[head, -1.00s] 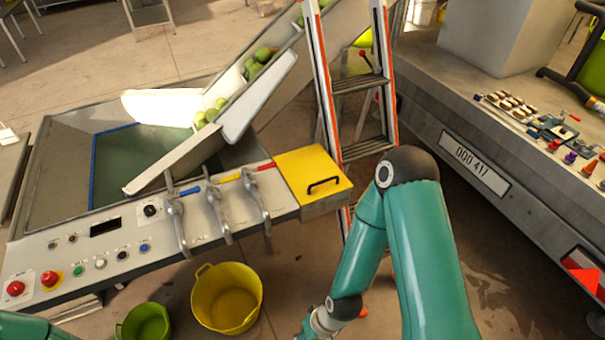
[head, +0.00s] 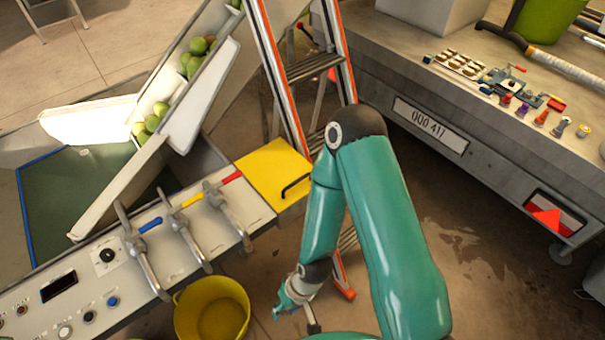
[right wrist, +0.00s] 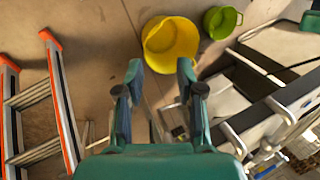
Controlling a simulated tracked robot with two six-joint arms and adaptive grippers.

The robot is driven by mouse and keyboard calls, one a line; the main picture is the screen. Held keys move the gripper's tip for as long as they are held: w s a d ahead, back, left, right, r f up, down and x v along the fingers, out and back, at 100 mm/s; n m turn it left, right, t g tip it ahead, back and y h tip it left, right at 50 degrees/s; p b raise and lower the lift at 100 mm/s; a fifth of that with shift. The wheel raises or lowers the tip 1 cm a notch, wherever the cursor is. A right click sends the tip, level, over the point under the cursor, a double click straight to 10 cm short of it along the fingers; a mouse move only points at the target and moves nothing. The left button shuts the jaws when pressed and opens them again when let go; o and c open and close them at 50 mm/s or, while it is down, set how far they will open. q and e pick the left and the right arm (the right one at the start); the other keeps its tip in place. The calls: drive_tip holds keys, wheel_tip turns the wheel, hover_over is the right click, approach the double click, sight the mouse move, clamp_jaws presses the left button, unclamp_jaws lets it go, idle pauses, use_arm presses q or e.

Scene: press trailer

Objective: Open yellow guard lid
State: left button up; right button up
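The yellow guard lid (head: 268,168) lies flat and closed on the right end of the control panel in the head view. Its black handle (head: 297,187) is on the lid's right side. My right gripper (head: 290,299) hangs below and in front of the lid, well apart from it, at the end of the teal right arm. In the right wrist view its two fingers stand apart with nothing between them (right wrist: 160,72). I cannot make out the lid in the right wrist view. My left gripper is not in view.
Clamp levers (head: 185,238) stand left of the lid. An orange-edged ladder (head: 296,80) rises behind it. A yellow bucket (head: 212,310) stands on the floor below; a green bucket (right wrist: 221,21) shows in the wrist view. A trailer (head: 470,120) with small parts is at right.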

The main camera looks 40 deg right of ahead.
drive_tip(key=w+m+b, duration=0.2)
drive_tip(key=w, duration=0.6)
drive_tip(key=m+t+h+b, duration=0.2)
drive_tip(key=m+h+b, duration=0.2)
drive_tip(key=m, duration=0.9)
approach(297, 181)
drive_tip(key=p+x, duration=0.3)
drive_tip(key=x, duration=0.5)
drive_tip(key=shift+w+f, duration=0.1)
drive_tip(key=shift+f, duration=0.05)
clamp_jaws()
